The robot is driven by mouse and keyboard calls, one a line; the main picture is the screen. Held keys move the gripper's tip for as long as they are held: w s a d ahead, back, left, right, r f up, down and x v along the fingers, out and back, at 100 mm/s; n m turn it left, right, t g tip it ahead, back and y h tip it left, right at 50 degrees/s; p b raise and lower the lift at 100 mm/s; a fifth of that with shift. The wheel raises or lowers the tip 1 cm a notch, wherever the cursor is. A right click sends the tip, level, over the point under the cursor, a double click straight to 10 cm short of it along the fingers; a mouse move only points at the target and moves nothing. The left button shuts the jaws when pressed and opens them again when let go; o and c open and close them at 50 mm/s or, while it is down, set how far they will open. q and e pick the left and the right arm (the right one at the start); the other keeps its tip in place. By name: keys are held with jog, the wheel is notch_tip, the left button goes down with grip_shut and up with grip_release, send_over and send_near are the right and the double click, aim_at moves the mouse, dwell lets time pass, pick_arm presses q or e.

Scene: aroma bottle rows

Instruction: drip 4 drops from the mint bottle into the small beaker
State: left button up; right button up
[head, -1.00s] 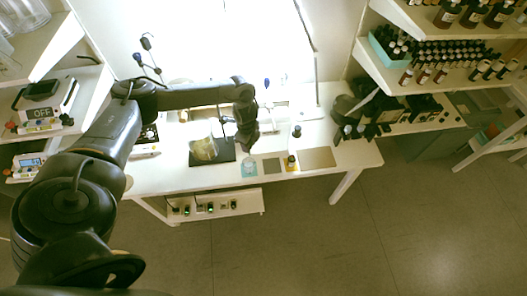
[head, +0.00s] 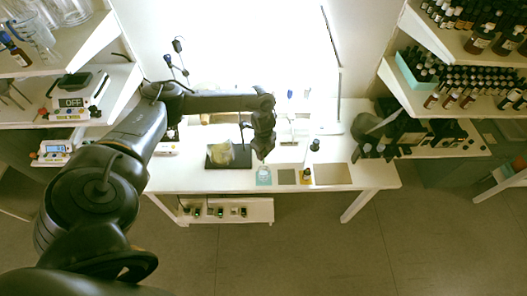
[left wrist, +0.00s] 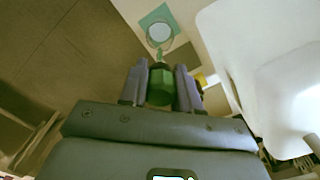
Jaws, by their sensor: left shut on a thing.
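My left gripper (head: 262,153) is shut on the green mint bottle. In the left wrist view the bottle (left wrist: 160,86) sits between the two fingers (left wrist: 160,84), with its narrow green tip pointing toward the small beaker. The small clear beaker (left wrist: 160,33) stands on a teal mat (left wrist: 150,17). In the head view the beaker (head: 263,172) is on the teal mat (head: 264,182) near the table's front edge, just below the gripper. The gap between tip and beaker, and any drops, cannot be made out.
A dark bottle (head: 306,172) stands on a yellow mat right of a grey mat (head: 286,177). A tan mat (head: 333,175) lies further right, bare. A pale yellowish object (head: 220,153) rests on a black plate to the left. Shelves of bottles stand at right.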

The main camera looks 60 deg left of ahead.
pick_arm(q)
jog(key=shift+f+b, duration=0.95)
jog(key=shift+f, duration=0.95)
jog(key=shift+o, duration=0.4)
jog(key=c, duration=0.4)
jog(key=shift+c, duration=0.3)
jog(key=o, duration=0.4)
